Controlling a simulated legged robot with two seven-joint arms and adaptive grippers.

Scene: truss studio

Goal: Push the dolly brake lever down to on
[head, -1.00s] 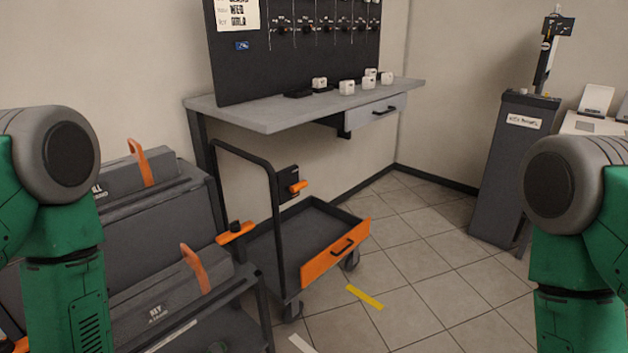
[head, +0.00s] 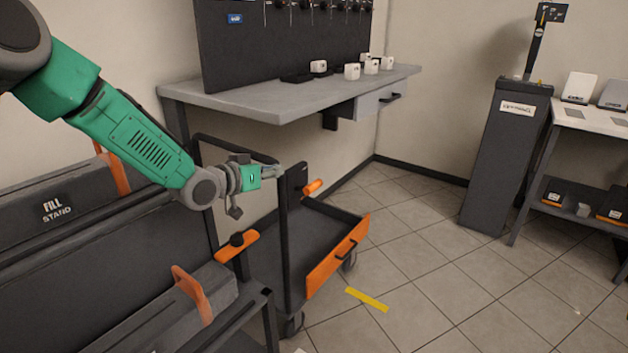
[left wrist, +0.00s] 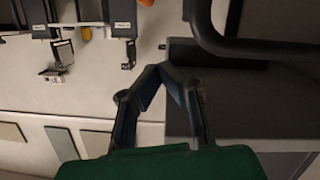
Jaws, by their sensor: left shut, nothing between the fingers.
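The dolly (head: 286,262) is a dark cart with a black push frame and an orange drawer front. A black plate (head: 296,180) near the top of its frame carries a short orange lever (head: 313,187), which sticks out to the right and tilts slightly up. My left gripper (head: 272,170) is shut and empty at the top of the push frame, left of the plate. I cannot tell whether it touches the frame. My right gripper is out of view.
A dark rack (head: 120,270) with orange-handled cases stands at left; an orange bar with a black knob (head: 237,243) lies between it and the dolly. A grey workbench (head: 270,100) is behind. A dark pedestal (head: 505,160) stands at right.

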